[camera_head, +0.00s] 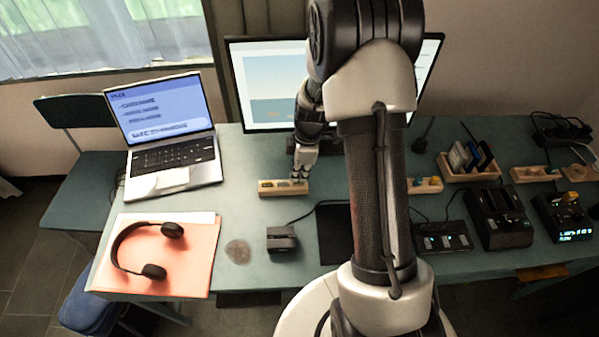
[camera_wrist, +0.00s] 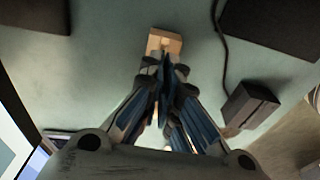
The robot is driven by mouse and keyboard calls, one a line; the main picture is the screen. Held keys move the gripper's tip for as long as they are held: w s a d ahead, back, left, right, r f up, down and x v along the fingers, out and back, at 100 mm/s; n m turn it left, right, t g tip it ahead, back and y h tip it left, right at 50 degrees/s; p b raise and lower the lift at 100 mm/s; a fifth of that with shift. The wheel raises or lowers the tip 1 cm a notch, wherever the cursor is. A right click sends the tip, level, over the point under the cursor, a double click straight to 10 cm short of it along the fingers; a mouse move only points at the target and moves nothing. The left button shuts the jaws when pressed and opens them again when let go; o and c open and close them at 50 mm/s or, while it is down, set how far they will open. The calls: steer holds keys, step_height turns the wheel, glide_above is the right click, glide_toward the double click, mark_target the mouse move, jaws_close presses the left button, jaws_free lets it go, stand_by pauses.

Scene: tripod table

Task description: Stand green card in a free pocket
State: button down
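I cannot make out a card that is clearly green in either view. A wooden rack (camera_head: 457,178) at the right back holds several upright cards, blue and dark ones among them; I cannot tell which pockets are free. My gripper (camera_head: 300,174) points down at the right end of a small wooden holder (camera_head: 272,193) with yellowish-green and grey items in it. In the wrist view the tips of my gripper (camera_wrist: 165,77) are close together, with a wooden block (camera_wrist: 164,37) just beyond.
A laptop (camera_head: 172,152), headphones (camera_head: 147,248) on pink sheets and a small black box (camera_head: 281,239) lie left. A monitor (camera_head: 265,85) stands behind my arm. More wooden holders (camera_head: 534,175) and black devices (camera_head: 497,218) crowd the right. A cable runs near the black box.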

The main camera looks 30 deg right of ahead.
steer(key=shift+f+b, duration=0.5)
steer(key=shift+f, duration=0.5)
steer(key=c, duration=2.3)
jaws_free()
steer(key=o, duration=0.6)
steer(key=r, duration=0.4)
steer(key=d+r, duration=0.1)
steer(key=r, duration=0.7)
steer(key=shift+s+d, duration=0.2)
steer(key=shift+s, duration=0.05)
